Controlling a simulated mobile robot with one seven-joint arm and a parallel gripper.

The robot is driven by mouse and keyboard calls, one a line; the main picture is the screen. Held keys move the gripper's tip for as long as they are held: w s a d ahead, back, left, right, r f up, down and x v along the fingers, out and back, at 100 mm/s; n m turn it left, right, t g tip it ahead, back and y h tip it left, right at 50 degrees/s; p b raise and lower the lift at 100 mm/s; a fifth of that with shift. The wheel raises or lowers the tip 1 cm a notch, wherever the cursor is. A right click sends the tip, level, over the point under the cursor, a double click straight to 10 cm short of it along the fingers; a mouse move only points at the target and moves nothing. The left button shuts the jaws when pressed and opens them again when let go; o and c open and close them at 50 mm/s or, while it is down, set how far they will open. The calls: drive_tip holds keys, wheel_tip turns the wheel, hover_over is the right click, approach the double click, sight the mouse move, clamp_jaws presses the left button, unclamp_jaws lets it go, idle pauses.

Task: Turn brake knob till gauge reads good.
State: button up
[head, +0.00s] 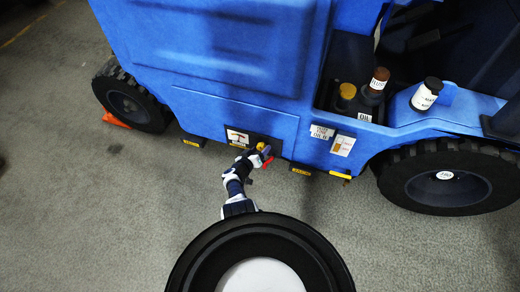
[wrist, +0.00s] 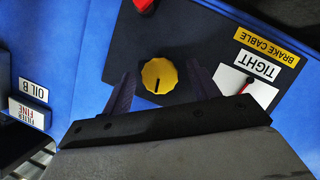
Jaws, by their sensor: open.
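The yellow brake knob (wrist: 160,80) with a dark pointer mark sits on a dark panel in the wrist view. My gripper (wrist: 160,71) is open, with one dark finger on either side of the knob; a gap shows on both sides. In the head view, the gauge (head: 238,137) is small, and my gripper (head: 261,148) is at the panel.
The blue vehicle (head: 235,65) has a black wheel (head: 130,100) at left and another (head: 445,180) at right. A red part (wrist: 143,4) lies above the knob in the wrist view. Bottles (head: 378,82) stand on the vehicle. Grey floor in front is clear.

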drive_tip(key=p+v, duration=0.8)
drive_tip(key=v, duration=0.5)
drive_tip(key=shift+s, duration=0.1)
drive_tip(key=shift+r, duration=0.1)
